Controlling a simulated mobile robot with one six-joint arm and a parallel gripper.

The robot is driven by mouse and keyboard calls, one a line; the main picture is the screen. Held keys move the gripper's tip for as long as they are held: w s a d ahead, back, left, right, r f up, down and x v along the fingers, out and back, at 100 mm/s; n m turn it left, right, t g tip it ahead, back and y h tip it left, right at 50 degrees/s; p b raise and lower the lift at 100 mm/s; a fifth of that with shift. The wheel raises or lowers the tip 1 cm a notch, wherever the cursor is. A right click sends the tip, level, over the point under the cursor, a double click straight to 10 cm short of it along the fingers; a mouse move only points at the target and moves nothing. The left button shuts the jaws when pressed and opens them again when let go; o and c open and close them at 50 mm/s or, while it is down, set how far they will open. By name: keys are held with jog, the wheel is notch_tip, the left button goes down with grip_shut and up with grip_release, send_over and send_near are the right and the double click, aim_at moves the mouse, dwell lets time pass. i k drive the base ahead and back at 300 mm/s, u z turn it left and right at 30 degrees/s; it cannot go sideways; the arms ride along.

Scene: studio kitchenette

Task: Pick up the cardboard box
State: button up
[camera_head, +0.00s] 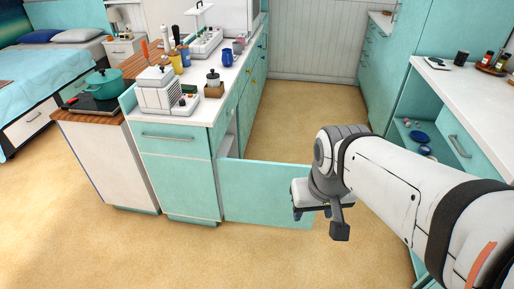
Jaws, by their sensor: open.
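A small brown box (214,91), which looks like cardboard, sits on the white counter (203,114) near its right edge. It is small in this view, so I cannot make out its details. A jar with a dark lid stands right by it. My gripper (318,221) is open, with nothing seen between its fingers. It points down, low and to the right of the box, well apart from it, and in the picture overlaps the right end of an open teal cabinet door (262,191).
The open door juts right from the counter unit across the aisle. A white appliance (157,91) and blue mug (227,57) stand on the counter. A green pot (104,83) sits on the left hob. Another counter (470,90) is at right. The foreground floor is clear.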

aim_at(209, 92)
jog(key=k, duration=1.3)
jog(key=u, duration=0.55)
jog(key=i, duration=0.9)
jog(key=u, duration=0.55)
jog(key=i, duration=1.7)
jog(key=z, duration=0.75)
jog(key=i, duration=1.05)
jog(key=z, duration=0.7)
jog(key=k, duration=0.85)
jog(key=z, duration=0.05)
